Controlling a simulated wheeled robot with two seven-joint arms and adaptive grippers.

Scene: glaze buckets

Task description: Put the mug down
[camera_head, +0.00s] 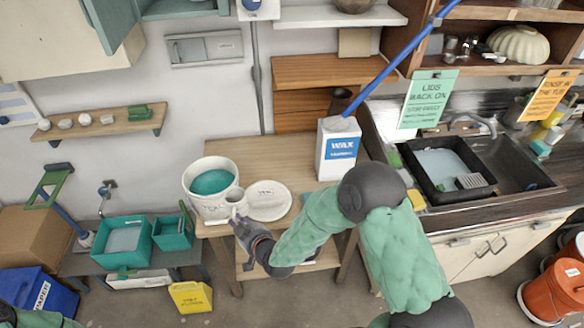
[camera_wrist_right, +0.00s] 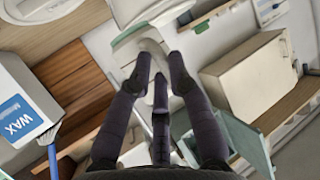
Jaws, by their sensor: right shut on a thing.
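The white mug (camera_head: 235,196) shows at the front of the wooden table (camera_head: 290,157), in front of the glaze bucket and left of a white lid. My right gripper (camera_head: 240,224) is at the mug's near side and shut on it. In the right wrist view, the dark fingers of my right gripper (camera_wrist_right: 162,80) close on a pale thing that seems to be the mug (camera_wrist_right: 150,48). The fingers hide part of it. I cannot tell whether its base touches the table. My left gripper is out of view.
A white bucket (camera_head: 190,199) of teal glaze stands left of the white lid (camera_head: 268,201). A white WAX carton (camera_head: 338,152) stands farther right. The table's back middle is clear. A sink (camera_head: 502,165) is at the right, teal tubs (camera_head: 122,253) at the left.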

